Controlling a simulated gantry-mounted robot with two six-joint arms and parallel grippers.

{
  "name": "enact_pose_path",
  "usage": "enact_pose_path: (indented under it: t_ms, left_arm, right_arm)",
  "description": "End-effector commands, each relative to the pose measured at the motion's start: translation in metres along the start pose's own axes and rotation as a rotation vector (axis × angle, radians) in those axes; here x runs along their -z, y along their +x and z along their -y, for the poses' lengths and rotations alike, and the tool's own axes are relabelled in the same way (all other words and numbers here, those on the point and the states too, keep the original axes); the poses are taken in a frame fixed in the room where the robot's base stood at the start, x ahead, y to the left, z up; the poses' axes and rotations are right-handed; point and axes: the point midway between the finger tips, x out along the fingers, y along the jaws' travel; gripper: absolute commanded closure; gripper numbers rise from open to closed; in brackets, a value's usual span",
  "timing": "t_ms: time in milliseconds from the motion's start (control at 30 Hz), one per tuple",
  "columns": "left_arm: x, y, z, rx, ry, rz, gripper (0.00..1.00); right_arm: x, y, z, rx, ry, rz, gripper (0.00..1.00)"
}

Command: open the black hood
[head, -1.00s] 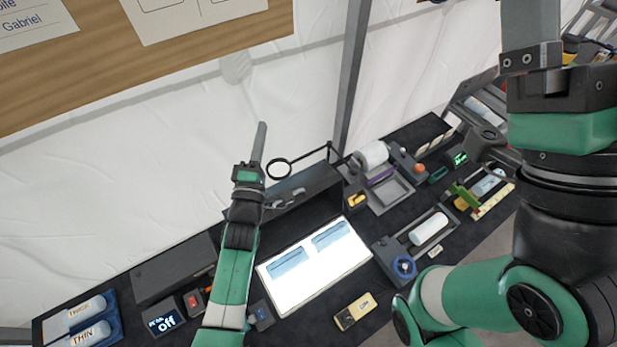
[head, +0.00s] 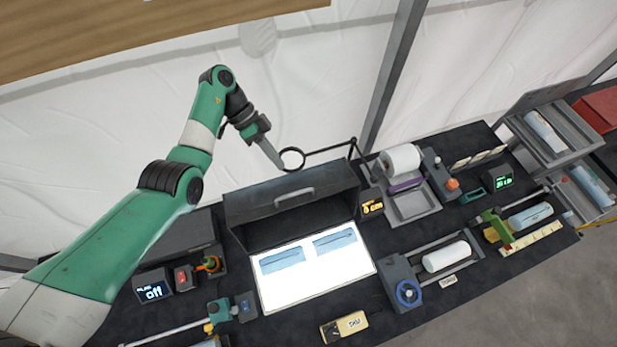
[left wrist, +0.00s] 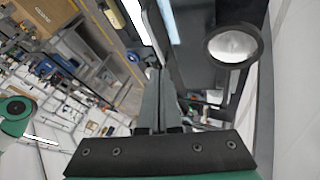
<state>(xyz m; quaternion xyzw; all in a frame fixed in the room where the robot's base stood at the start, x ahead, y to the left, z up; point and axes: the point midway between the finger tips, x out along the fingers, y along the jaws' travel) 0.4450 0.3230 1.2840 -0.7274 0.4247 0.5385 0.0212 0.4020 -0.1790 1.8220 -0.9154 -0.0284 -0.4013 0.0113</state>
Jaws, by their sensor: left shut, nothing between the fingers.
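The black hood (head: 245,210), a dark box with a grey bar handle (head: 294,197), stands at the back of the table. It is tilted up, with its open underside facing the lit white panel (head: 318,285), which is uncovered and bears two pale blue pieces. My left gripper (head: 278,165) is shut and empty. In the head view it appears just above the hood's back edge, apart from the handle, beside a round magnifier (head: 292,158). In the left wrist view the shut fingers (left wrist: 157,75) point away, with the magnifier (left wrist: 232,46) to their right. My right gripper is out of view.
A white roll (head: 400,160), a small yellow display (head: 372,206) and a device with a blue wheel (head: 408,292) stand right. White fabric wall hangs behind.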

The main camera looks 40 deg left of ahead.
Motion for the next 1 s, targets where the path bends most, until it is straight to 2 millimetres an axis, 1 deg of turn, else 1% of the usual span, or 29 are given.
enact_pose_path:
  t_ms: [33, 133, 233, 333, 467, 700, 800, 900, 1000]
  left_arm:
    - [-0.008, -0.006, 0.006, 0.013, -0.018, -0.012, 1.0]
    - [-0.015, -0.012, 0.011, 0.023, -0.036, -0.023, 1.0]
    - [-0.016, -0.013, 0.011, 0.024, -0.037, -0.025, 1.0]
    - [-0.015, -0.007, 0.011, 0.022, -0.037, -0.024, 1.0]
    - [-0.015, 0.011, 0.011, 0.02, -0.036, -0.023, 1.0]
    - [-0.014, 0.058, 0.011, 0.019, -0.035, -0.022, 1.0]
    - [-0.013, 0.074, 0.012, 0.02, -0.035, -0.023, 1.0]
    - [-0.013, 0.083, 0.013, 0.021, -0.035, -0.023, 1.0]
    - [-0.013, 0.087, 0.013, 0.023, -0.035, -0.024, 1.0]
  right_arm:
    - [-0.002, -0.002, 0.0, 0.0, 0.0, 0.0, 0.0]
    - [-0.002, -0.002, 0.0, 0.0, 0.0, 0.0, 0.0]
    - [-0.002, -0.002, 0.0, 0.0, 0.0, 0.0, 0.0]
    - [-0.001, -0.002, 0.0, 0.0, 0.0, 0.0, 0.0]
    - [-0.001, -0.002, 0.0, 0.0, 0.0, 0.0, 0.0]
    - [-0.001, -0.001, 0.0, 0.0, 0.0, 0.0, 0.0]
    - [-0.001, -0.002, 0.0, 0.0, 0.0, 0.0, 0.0]
    - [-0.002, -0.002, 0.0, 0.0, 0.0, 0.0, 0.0]
    - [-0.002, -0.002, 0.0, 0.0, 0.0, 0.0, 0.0]
